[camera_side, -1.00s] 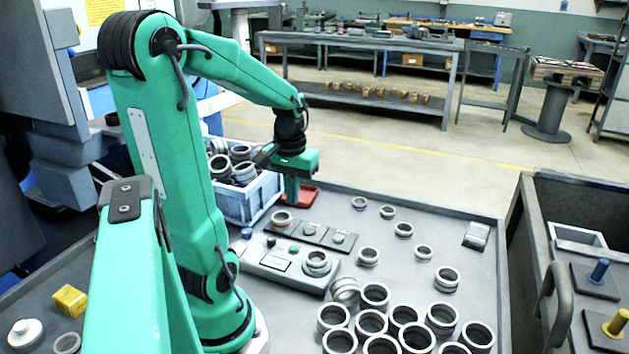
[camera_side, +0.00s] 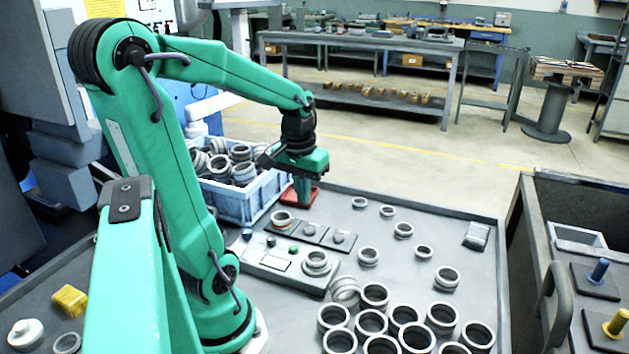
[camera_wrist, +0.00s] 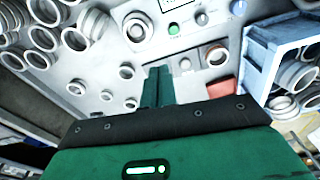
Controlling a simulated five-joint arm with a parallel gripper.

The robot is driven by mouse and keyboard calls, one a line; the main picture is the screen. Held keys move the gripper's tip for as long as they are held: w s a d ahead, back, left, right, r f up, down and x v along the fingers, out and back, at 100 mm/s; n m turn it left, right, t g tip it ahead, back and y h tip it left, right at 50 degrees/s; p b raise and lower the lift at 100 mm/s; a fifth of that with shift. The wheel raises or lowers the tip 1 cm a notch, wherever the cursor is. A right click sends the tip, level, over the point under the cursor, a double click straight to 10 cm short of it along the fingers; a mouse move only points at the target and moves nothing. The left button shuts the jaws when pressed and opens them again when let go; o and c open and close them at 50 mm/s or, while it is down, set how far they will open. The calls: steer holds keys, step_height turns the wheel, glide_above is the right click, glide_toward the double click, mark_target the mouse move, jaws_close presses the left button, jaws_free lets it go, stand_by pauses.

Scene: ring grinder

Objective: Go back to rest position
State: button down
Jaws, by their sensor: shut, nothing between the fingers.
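My gripper (camera_side: 303,190) is green and points down above the grey table (camera_side: 400,290), in front of the red tray (camera_side: 290,193) beside the blue bin. Its fingers are shut with nothing between them. In the wrist view the closed fingers (camera_wrist: 158,87) show over the table, near the control panel (camera_wrist: 180,25). The red tray also shows in the wrist view (camera_wrist: 222,88). The gripper's exact height above the table is hard to tell.
A blue bin (camera_side: 262,199) full of metal rings stands left of my gripper. Several loose rings (camera_side: 405,314) crowd the table's front, with a few spread farther back. A ring sits on the panel (camera_side: 283,264).

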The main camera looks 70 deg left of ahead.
steer(key=d+r+m+t, duration=0.2)
steer(key=d+r+m, duration=0.1)
steer(key=d, duration=0.5)
steer(key=d+r+m+t, duration=0.2)
steer(key=d+r+m, duration=0.1)
steer(key=d, duration=0.4)
steer(key=shift+d+m+t+h, duration=0.3)
steer(key=shift+d+m+t, duration=0.1)
steer(key=shift+m, duration=0.4)
stand_by(3.9)
